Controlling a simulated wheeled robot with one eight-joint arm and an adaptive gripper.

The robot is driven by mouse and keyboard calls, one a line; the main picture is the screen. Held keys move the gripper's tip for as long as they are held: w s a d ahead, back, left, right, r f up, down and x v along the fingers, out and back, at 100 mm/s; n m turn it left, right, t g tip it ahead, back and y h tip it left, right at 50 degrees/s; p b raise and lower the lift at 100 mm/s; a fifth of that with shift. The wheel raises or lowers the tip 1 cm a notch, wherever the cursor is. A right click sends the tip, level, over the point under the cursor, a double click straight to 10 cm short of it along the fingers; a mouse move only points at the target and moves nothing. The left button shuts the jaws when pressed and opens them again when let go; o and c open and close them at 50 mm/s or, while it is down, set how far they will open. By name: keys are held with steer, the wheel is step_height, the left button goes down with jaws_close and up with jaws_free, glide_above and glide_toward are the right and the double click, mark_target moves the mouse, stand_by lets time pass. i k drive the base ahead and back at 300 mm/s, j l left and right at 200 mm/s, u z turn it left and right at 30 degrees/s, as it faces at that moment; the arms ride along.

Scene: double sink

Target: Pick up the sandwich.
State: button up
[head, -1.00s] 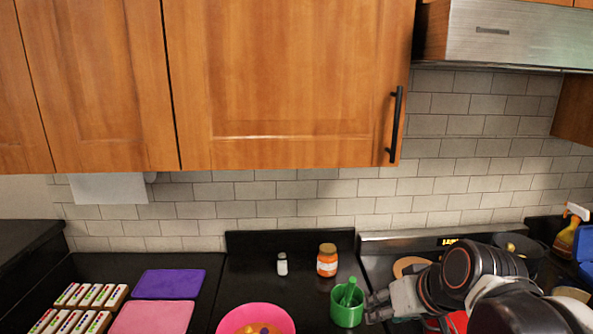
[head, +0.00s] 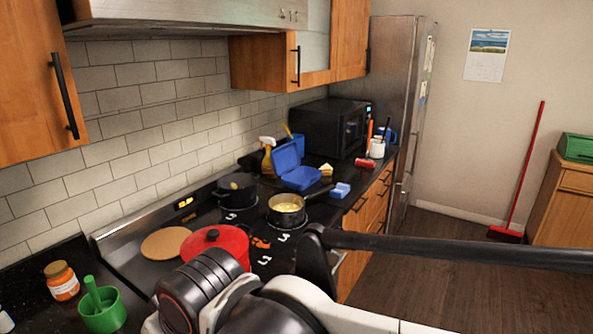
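A small light-brown wedge that looks like the sandwich (head: 326,169) sits on the dark counter in the head view, between the open blue lunch box (head: 297,178) and the microwave side. My arm crosses the lower middle of the view, in front of the stove. Only a pale bit of my gripper (head: 152,324) shows at the bottom edge, beside the green cup. It is far to the left of the sandwich and nearer to me. Its fingers are mostly hidden, so I cannot tell whether it is open or shut.
A red pot (head: 226,243), a saucepan (head: 287,209) and a dark pot (head: 237,188) stand on the stove. A spray bottle (head: 267,156), a blue item (head: 340,190) and a red item (head: 363,161) are near the sandwich.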

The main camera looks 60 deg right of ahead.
mark_target(327, 169)
steer(key=z, duration=2)
steer(key=i+l+z, duration=0.15)
steer(key=i, duration=0.4)
steer(key=i+l+z, duration=0.1)
steer(key=i, duration=0.4)
steer(key=i+l, duration=0.25)
steer(key=j, duration=0.15)
steer(key=k+z, duration=0.05)
